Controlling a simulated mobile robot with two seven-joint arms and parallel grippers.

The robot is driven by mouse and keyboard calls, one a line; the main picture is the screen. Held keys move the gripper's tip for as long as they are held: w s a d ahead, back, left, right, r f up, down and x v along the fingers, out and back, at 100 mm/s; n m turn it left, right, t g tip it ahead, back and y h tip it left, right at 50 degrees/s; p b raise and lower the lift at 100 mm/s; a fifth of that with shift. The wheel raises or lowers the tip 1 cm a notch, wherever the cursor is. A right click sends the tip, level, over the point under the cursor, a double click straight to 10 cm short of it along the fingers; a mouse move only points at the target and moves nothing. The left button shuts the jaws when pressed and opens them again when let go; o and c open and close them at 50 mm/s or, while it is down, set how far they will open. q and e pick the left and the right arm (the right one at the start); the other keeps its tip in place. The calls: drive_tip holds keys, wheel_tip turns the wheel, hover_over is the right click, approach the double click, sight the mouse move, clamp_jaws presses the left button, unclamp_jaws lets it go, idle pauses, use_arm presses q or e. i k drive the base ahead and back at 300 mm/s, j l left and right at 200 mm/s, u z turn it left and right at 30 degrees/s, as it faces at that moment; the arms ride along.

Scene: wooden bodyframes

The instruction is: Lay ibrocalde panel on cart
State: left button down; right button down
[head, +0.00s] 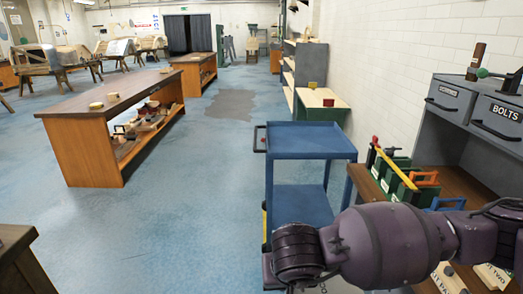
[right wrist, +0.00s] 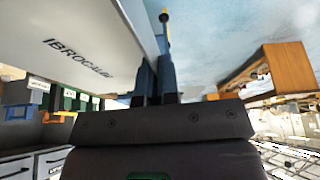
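The blue cart (head: 312,153) stands ahead in the head view, with an empty top tray and a lower shelf (head: 301,207). In the right wrist view, the ibrocalde panel (right wrist: 75,65) is a large pale board with dark lettering, filling the upper left. My right gripper (right wrist: 156,75) has its two dark fingers close together at the panel's edge, and appears shut on it. In the head view my purple right arm crosses the lower right and hides the gripper; the panel is not clearly seen there. My left gripper is in neither view.
A workbench with green bins (head: 393,180) and BOLTS drawers (head: 497,118) stands right of the cart. A wooden bench (head: 85,113) stands at left, and a dark wooden corner (head: 15,255) at lower left. Blue floor (head: 190,215) left of the cart is clear.

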sight(301, 138)
drive_tip(key=i, duration=2.2)
drive_tip(key=i+u, duration=0.15)
drive_tip(key=i, duration=0.25)
drive_tip(key=i+l+u, duration=0.15)
drive_tip(key=i, duration=0.25)
